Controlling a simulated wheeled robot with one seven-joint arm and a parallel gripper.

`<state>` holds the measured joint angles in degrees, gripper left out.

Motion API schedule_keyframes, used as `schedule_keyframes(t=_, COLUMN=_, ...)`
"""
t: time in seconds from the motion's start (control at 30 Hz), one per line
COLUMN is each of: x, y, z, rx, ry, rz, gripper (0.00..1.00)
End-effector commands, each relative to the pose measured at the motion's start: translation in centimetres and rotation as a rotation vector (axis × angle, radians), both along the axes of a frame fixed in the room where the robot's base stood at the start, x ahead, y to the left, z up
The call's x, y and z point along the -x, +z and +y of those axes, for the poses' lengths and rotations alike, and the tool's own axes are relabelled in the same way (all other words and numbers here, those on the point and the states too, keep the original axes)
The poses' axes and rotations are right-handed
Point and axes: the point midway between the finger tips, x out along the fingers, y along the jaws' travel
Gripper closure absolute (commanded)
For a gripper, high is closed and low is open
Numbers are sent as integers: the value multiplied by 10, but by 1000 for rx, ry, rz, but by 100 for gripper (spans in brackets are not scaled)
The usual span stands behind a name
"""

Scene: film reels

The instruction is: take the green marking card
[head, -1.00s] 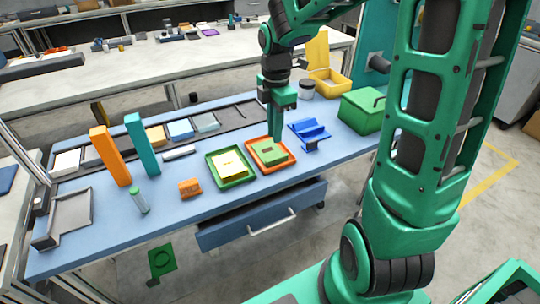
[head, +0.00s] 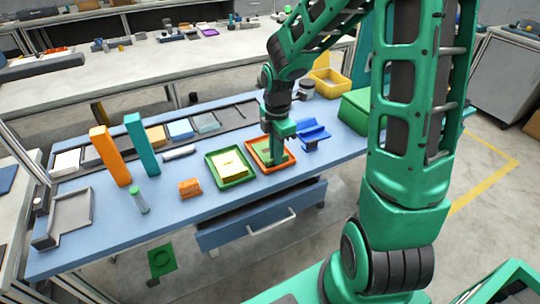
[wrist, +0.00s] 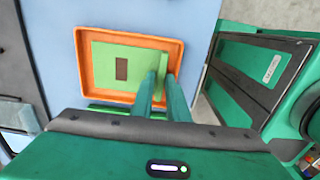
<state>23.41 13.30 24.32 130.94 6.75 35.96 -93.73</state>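The green marking card (wrist: 108,68) is a flat light green piece with a brown rectangle on top. It lies in a shallow orange tray (wrist: 83,95), which is also in the head view (head: 255,163). A narrow light green upright part (wrist: 163,62) shows at the card's right side. My gripper (wrist: 162,75) reaches down into the tray, with its two fingers on either side of this upright part. I cannot tell whether the fingers touch it. In the head view my gripper (head: 279,160) covers part of the card.
A green tray with a yellow block (head: 231,164) stands just left of the orange tray. A blue holder (head: 310,133) is close on the right. A green box (head: 354,110) and a yellow open bin (head: 328,86) stand farther right. Free blue tabletop lies in front.

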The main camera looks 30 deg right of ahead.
Motion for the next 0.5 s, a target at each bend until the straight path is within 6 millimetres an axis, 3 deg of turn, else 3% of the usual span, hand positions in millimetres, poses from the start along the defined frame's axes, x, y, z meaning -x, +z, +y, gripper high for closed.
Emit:
schedule_keyframes(t=0.07, x=0, y=0, z=0, rx=0, ry=0, rz=0, gripper=86)
schedule_keyframes(t=0.17, x=0, y=0, z=0, rx=0, ry=0, rz=0, gripper=100)
schedule_keyframes(t=0.5, x=0, y=1, z=0, rx=0, ry=0, rz=0, gripper=100)
